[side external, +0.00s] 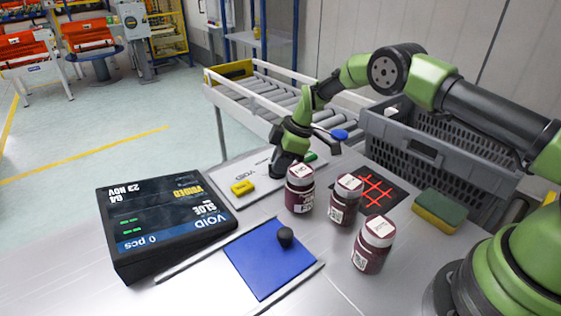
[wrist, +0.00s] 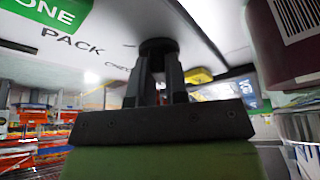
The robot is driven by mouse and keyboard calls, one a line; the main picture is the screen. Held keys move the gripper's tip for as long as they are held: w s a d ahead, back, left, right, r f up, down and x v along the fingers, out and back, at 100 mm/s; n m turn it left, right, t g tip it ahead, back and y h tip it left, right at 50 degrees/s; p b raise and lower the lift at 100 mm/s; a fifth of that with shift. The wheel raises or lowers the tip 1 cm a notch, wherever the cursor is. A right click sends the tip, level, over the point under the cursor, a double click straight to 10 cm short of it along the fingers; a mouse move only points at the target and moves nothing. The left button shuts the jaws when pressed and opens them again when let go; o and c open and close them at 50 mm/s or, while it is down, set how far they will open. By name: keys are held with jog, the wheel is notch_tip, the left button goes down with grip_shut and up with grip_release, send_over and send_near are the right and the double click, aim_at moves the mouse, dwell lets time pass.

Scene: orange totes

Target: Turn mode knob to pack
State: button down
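The mode panel (side external: 232,178) is a white sheet lying flat on the bench; in the wrist view its underlit face (wrist: 110,30) shows the word PACK and a green block ending in "ONE". A dark round mode knob (wrist: 158,46) stands on it, just right of PACK. My gripper (wrist: 159,75) is at the knob, its two dark fingers close together and reaching up to it. In the side view my gripper (side external: 287,168) points down over the panel's right part and hides the knob. Whether the fingers press on the knob is not clear.
Several dark red jars (side external: 300,190) stand close to the right of my gripper. A yellow block (side external: 243,187) sits on the panel. A black display (side external: 165,222), a blue plate (side external: 262,262) with a black knob, a sponge (side external: 440,210) and a grey crate (side external: 420,150) are around.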

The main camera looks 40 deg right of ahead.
jog(key=shift+m, duration=0.3)
jog(key=m+t+h, duration=0.1)
jog(key=m, duration=0.2)
jog(key=shift+s+a, duration=0.1)
jog(key=shift+a, duration=0.05)
jog(key=shift+s+a+f+m+t+h, duration=0.1)
jog(key=shift+m+t+h, duration=0.35)
jog(key=shift+m, duration=1.45)
jog(key=c, duration=1.1)
grip_release()
jog(key=shift+h, duration=0.25)
jog(key=v, duration=1)
